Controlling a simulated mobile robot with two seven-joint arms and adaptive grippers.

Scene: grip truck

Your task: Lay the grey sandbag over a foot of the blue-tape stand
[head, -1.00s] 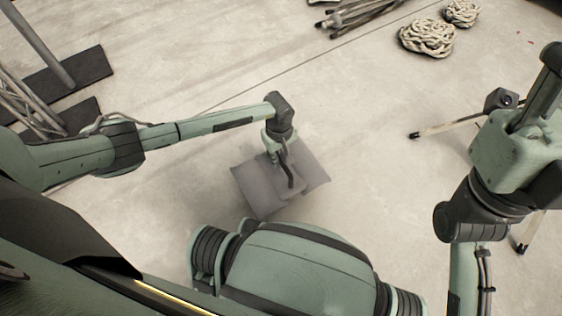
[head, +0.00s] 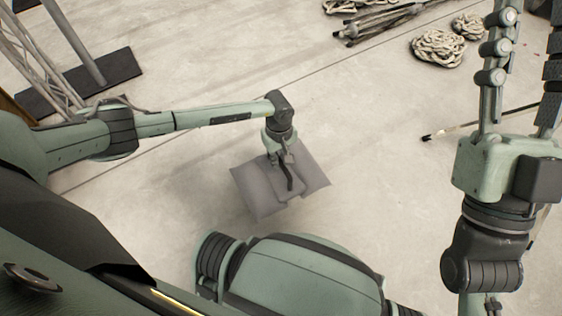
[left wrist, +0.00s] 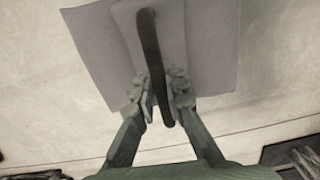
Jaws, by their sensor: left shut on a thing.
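The grey sandbag (head: 256,191) hangs from my left gripper (head: 283,157), two grey lobes with a dark strap between them. In the left wrist view, the left fingers (left wrist: 158,98) are shut on the dark strap (left wrist: 152,45), with the sandbag (left wrist: 210,45) spread beyond them. My right gripper (head: 528,45) is at the right, its fingers wide apart and empty. A thin stand leg (head: 470,125) with a dark tip lies low on the floor at the right. The rest of that stand is mostly hidden behind my right arm, and no blue tape shows.
Coiled ropes (head: 438,48) and a bundle of folded dark poles (head: 385,20) lie at the top. Dark base plates (head: 110,70) with a pole and truss stand at the upper left. The floor between is clear.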

